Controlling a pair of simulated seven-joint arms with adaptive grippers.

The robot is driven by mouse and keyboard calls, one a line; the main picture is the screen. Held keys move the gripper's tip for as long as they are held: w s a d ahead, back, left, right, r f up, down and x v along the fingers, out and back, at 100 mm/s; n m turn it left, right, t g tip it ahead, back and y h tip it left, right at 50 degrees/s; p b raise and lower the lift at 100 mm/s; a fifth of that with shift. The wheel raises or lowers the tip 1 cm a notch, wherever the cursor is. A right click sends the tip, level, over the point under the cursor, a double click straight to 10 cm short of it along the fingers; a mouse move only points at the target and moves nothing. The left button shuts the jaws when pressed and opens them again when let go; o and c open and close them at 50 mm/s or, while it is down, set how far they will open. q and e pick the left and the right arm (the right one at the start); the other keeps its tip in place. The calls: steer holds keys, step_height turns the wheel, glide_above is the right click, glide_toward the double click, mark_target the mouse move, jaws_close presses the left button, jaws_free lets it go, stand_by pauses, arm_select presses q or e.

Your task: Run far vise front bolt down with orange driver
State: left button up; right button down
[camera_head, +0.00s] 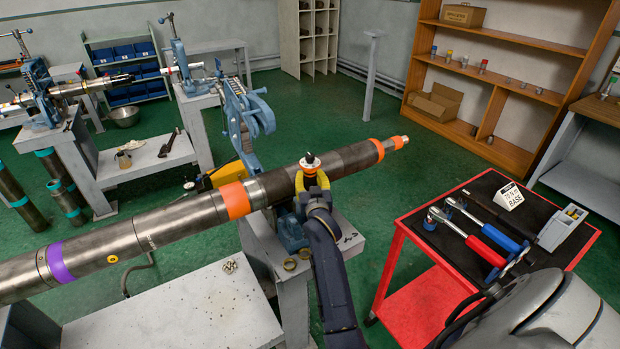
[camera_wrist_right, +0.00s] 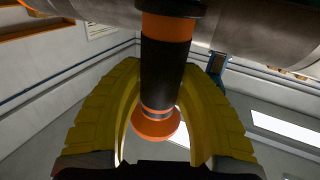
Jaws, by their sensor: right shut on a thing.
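The orange driver (camera_wrist_right: 163,70), black with orange bands, stands between my yellow right fingers (camera_wrist_right: 160,115) in the right wrist view. In the head view my right gripper (camera_head: 314,183) is shut on it beside the long steel pipe (camera_head: 190,212); the driver's round top (camera_head: 309,160) shows above the fingers. A blue vise body (camera_head: 291,231) shows under the pipe near the gripper, and a tall blue vise part (camera_head: 242,118) stands behind the pipe. The front bolt and the driver's working tip cannot be made out. My left gripper is not in view.
A red cart (camera_head: 401,238) at right carries torque wrenches with a red handle (camera_head: 486,250) and a blue handle (camera_head: 499,238). Metal rings (camera_head: 291,263) lie on the vise stand. A grey bench (camera_head: 175,312) lies below the pipe.

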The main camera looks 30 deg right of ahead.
steer(key=shift+f, duration=1.8)
stand_by(3.2)
steer(key=shift+r, duration=0.1)
steer(key=shift+r, duration=2.65)
